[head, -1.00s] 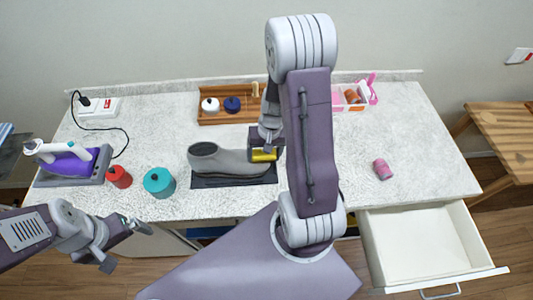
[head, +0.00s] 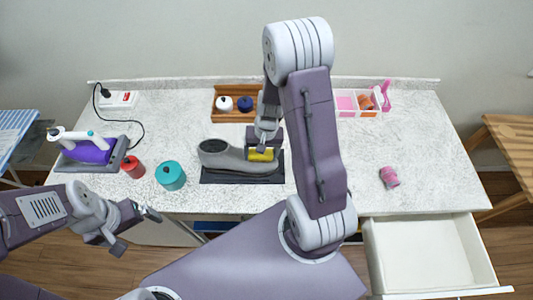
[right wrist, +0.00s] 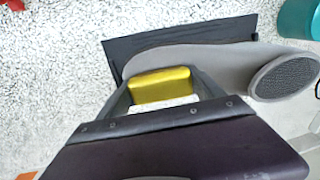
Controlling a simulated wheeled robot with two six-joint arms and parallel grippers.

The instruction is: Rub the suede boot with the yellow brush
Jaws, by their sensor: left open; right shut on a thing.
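The grey suede boot (head: 228,158) lies on a dark mat (head: 222,179) in the middle of the counter, its opening to the left; it also shows in the right wrist view (right wrist: 225,62). My right gripper (head: 262,146) is shut on the yellow brush (head: 260,155), at the boot's toe end. In the right wrist view the yellow brush (right wrist: 160,88) sits between the fingers, over or against the boot's edge; I cannot tell if they touch. My left gripper (head: 135,228) is open and empty in front of the counter's front edge, left of the boot.
A teal canister (head: 170,177) and a red canister (head: 133,168) stand left of the boot, with a purple iron (head: 90,150) beyond. A wooden tray (head: 236,115) is behind. A pink roll (head: 389,177) lies right. An open drawer (head: 425,255) juts out at front right.

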